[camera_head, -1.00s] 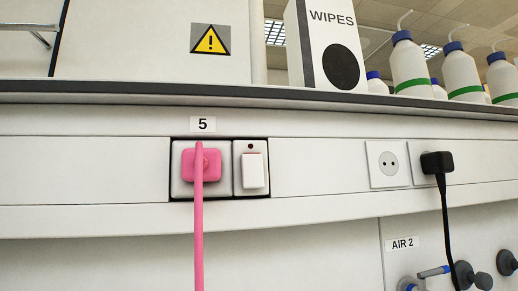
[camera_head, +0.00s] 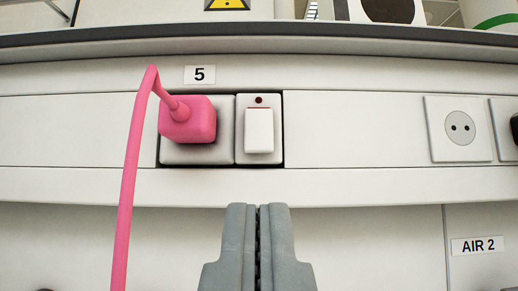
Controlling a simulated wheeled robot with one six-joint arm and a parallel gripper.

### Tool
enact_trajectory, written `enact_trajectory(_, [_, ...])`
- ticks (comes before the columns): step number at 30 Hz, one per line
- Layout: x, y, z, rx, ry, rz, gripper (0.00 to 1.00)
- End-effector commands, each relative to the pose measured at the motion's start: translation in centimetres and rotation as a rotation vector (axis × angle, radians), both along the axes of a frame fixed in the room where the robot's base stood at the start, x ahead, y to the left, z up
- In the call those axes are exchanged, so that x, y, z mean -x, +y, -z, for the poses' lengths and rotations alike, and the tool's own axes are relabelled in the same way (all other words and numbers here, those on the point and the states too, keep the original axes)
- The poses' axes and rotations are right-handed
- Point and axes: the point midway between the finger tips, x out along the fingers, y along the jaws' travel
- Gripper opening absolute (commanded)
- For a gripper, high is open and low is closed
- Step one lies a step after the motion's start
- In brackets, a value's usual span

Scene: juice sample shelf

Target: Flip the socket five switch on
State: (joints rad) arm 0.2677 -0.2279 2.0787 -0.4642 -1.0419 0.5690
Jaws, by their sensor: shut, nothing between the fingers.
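Socket five (camera_head: 225,149) is set in the white wall rail under a label reading 5 (camera_head: 199,75). A pink plug (camera_head: 187,120) sits in it, its pink cable looping up and then hanging down on the left. The switch (camera_head: 259,131) is a white rocker to the right of the plug, with a small dark red dot (camera_head: 259,100) above it. The dot does not look lit. My gripper (camera_head: 257,207) is shut and empty, its fingertips pointing up in the picture just below the switch and apart from it in the view.
A shelf edge (camera_head: 350,40) runs across above the rail. A free round socket (camera_head: 460,127) is on the right, with a black plug (camera_head: 515,128) at the right edge. The rail between switch and free socket is bare.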

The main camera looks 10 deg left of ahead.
Motion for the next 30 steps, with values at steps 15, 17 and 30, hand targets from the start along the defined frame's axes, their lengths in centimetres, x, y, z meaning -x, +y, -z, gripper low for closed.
enact_trajectory(15, [-4.1, 1.0, -3.1, 0.001, 0.0, -0.001, 0.0])
enact_trajectory(17, [-4.9, 1.2, -3.7, 0.0, 0.001, 0.0, 0.0])
enact_trajectory(30, [-10.5, 2.6, -5.6, 0.0, 0.001, 0.0, 0.0])
